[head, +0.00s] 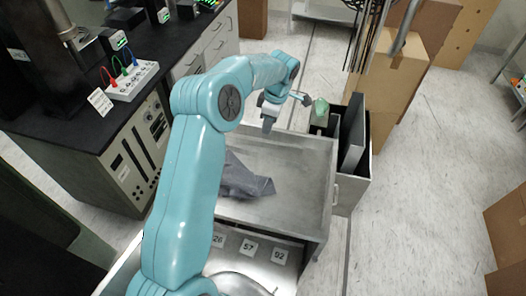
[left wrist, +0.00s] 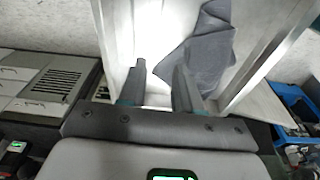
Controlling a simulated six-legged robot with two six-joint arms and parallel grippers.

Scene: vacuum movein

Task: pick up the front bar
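My left gripper (head: 287,110) hangs over the far edge of a metal cart (head: 290,165). In the left wrist view its two dark fingers (left wrist: 159,78) are apart, with no object held between them. The cart's bright top and a pale rim (left wrist: 156,100) show beyond and between the fingers; I cannot tell whether they touch it. No separate loose bar labelled as the front bar can be made out; the cart's edge rails show in the left wrist view (left wrist: 265,60). My right gripper is not in view.
A crumpled grey cloth (head: 245,180) lies on the cart. Numbered plates (head: 248,247) sit on a lower level. A grey bin (head: 350,190) with dark panels and a green item (head: 320,108) stands right of the cart. A black bench (head: 80,120) is left; cardboard boxes (head: 385,85) stand behind.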

